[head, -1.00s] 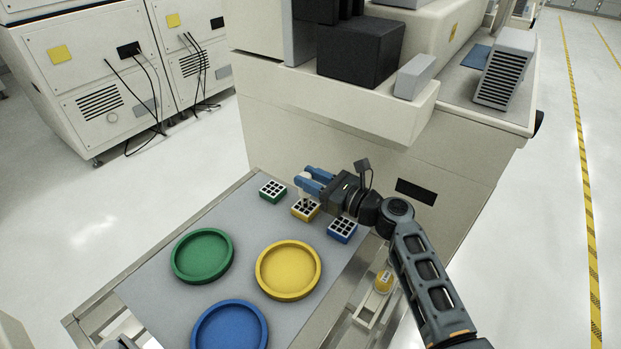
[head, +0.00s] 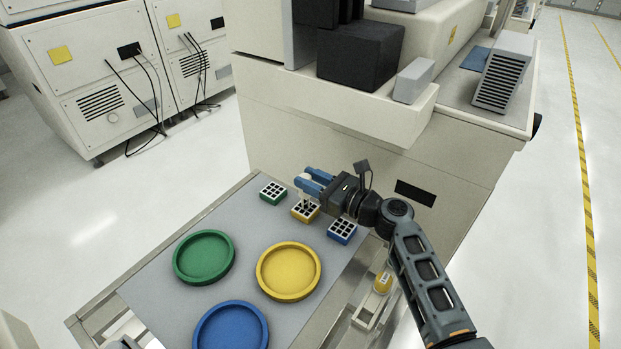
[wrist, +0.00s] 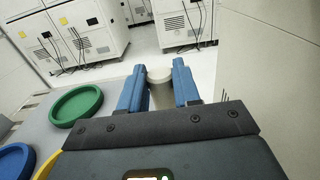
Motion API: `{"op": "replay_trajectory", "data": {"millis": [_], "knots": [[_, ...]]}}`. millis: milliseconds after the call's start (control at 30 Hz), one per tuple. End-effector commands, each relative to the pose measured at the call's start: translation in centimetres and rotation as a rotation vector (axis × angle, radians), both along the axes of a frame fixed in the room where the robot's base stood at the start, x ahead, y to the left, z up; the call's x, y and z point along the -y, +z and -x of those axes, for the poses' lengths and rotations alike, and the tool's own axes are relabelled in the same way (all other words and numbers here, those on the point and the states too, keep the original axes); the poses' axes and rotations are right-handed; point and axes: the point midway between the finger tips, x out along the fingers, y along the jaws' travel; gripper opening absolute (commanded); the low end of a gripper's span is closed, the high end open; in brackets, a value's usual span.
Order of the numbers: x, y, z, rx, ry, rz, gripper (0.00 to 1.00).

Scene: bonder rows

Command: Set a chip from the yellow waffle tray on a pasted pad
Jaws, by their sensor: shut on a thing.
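The yellow waffle tray (head: 305,211) is a small gridded block on the grey table, in the middle of a row of similar trays. My gripper (head: 306,182) has blue fingers and is above this tray. It is shut on a pale cylindrical tool (head: 304,198), which hangs upright with its lower end at the tray. In the wrist view the tool (wrist: 160,92) stands between the two blue fingers. I cannot tell whether the tool's tip touches the tray or a chip. Chips are too small to make out. I cannot identify a pasted pad.
Green (head: 273,193) and blue (head: 342,231) waffle trays flank the yellow one. Round green (head: 204,279), yellow (head: 289,292) and blue (head: 231,345) dishes lie nearer. A large pale machine (head: 330,140) stands behind the table.

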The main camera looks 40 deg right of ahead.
Motion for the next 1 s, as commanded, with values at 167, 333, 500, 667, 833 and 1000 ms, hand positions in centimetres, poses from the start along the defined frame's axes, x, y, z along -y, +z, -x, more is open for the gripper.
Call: {"op": "replay_trajectory", "data": {"millis": [167, 333, 500, 667, 833, 1000], "knots": [[0.0, 1.9, 0.0, 0.003, 0.000, 0.000, 0.05], [0.1, 3.2, -0.1, 0.004, -0.001, 0.001, 0.05], [0.1, 4.5, -0.1, 0.004, 0.000, 0.001, 0.05], [0.0, 5.6, -0.1, 0.005, 0.000, 0.001, 0.05], [0.1, 6.5, -0.1, 0.005, 0.000, 0.001, 0.05], [0.1, 6.4, -0.1, 0.005, 0.000, 0.001, 0.05]]}}
